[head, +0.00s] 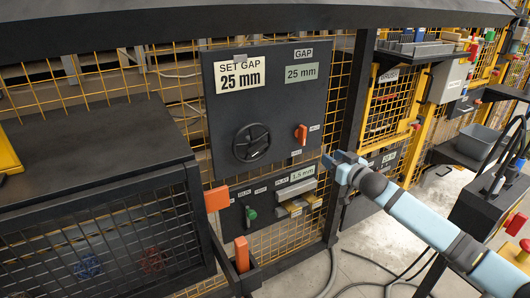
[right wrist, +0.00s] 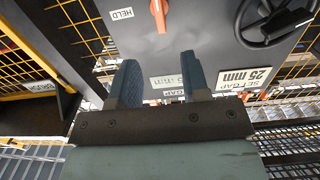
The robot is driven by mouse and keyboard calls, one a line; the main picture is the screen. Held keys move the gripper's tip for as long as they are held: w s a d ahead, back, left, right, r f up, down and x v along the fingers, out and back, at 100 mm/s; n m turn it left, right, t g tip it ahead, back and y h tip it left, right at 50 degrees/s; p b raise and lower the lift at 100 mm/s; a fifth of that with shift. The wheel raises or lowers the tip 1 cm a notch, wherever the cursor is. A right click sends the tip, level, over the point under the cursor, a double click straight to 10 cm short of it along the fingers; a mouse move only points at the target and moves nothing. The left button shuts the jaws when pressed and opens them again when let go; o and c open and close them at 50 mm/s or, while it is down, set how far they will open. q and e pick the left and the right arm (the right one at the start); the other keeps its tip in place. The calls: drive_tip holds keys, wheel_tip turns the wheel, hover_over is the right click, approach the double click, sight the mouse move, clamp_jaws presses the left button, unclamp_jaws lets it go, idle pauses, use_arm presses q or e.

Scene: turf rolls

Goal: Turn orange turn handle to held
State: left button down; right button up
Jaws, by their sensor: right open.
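The orange turn handle (head: 301,134) is on the right part of the dark upright panel (head: 228,125). It stands roughly upright, with a small white label to its right and another below it. In the right wrist view the handle (right wrist: 158,14) is at the top edge, partly cut off, beside the HELD label (right wrist: 122,14). My right gripper (head: 335,162) is below and right of the handle, apart from it. In the right wrist view my right gripper (right wrist: 160,78) has its two fingers spread with nothing between them.
A black handwheel (head: 251,142) sits left of the handle. SET GAP (head: 240,75) and GAP (head: 301,73) signs are above. A lower panel holds a green knob (head: 251,213). A dark post (head: 352,120) stands right of the panel. A mesh-fronted cabinet (head: 95,150) is at left.

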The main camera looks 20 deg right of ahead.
sight(305, 134)
drive_tip(key=w+b, duration=0.1)
drive_tip(key=w, duration=0.3)
drive_tip(key=w+b, duration=0.1)
drive_tip(key=w, duration=0.4)
drive_tip(key=w+a+r, duration=0.1)
drive_tip(key=w, duration=0.4)
drive_tip(key=shift+w+r+b, duration=0.1)
drive_tip(key=shift+w+b, duration=0.15)
drive_tip(key=shift+b, duration=0.15)
drive_tip(key=shift+w, duration=0.6)
use_arm(q)
drive_tip(key=r+t, duration=0.1)
drive_tip(key=r+t+h, duration=0.1)
drive_tip(key=r, duration=0.1)
drive_tip(key=d+r, duration=0.1)
drive_tip(key=shift+w+d+r+t+h, duration=0.1)
drive_tip(key=shift+w+r+t+h, duration=0.2)
drive_tip(key=shift+r+t+h, duration=0.1)
drive_tip(key=shift+f, duration=0.1)
drive_tip(key=shift+w, duration=0.1)
use_arm(e)
clamp_jaws()
